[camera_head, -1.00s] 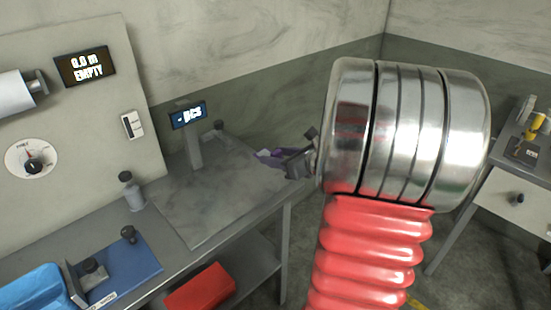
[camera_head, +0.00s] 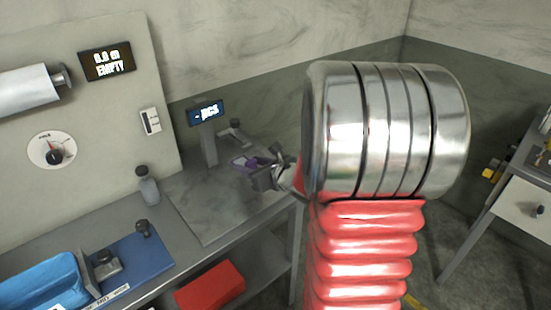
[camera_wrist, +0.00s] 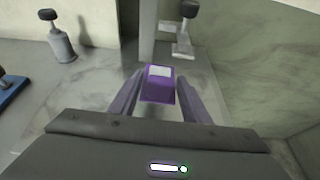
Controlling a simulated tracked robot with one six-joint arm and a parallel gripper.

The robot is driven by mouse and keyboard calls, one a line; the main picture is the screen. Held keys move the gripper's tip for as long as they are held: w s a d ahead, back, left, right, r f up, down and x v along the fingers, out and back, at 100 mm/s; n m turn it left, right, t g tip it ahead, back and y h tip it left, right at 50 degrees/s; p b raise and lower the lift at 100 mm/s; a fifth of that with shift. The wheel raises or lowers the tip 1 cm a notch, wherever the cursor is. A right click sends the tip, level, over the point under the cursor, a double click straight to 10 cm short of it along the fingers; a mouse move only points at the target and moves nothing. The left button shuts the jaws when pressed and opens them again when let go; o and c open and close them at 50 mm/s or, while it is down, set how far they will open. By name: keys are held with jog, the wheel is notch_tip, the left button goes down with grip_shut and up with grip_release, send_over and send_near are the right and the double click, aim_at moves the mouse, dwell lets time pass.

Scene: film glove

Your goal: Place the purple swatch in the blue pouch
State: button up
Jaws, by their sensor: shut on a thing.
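The purple swatch (camera_wrist: 158,92) is between the two fingers of my gripper (camera_wrist: 155,98) in the wrist view; it has a pale label at its far end. In the head view the swatch (camera_head: 246,162) shows as a small purple piece beside my gripper (camera_head: 264,174), over the grey plate on the bench. My gripper is shut on it. A blue object (camera_head: 42,280) lies at the lower left of the head view, cut by the frame edge; it may be the blue pouch, but I cannot tell for sure.
A grey scale plate (camera_head: 215,205) with a post and display (camera_head: 206,113) stands on the bench. A small bottle (camera_head: 148,188) and a blue board (camera_head: 140,262) with a dark clamp are to its left. A red bin (camera_head: 210,286) sits on the shelf below.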

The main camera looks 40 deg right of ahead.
jog(key=shift+n+y, duration=0.7)
jog(key=w+a, duration=0.1)
jog(key=a, duration=0.2)
jog(key=a+f, duration=0.1)
jog(key=a, duration=0.3)
jog(key=w+a+f, duration=0.1)
jog(key=a, duration=0.3)
jog(key=shift+w+f, duration=0.1)
jog(key=shift+w, duration=0.25)
jog(key=a, duration=0.3)
jog(key=a+f+n+y, duration=0.1)
jog(key=a, duration=0.3)
jog(key=a+n+y, duration=0.1)
jog(key=a, duration=0.3)
jog(key=shift+w+f+g, duration=0.25)
jog(key=shift+w+g, duration=0.05)
jog(key=shift+g, duration=0.1)
jog(key=shift+a, duration=0.4)
jog(key=shift+s, duration=0.1)
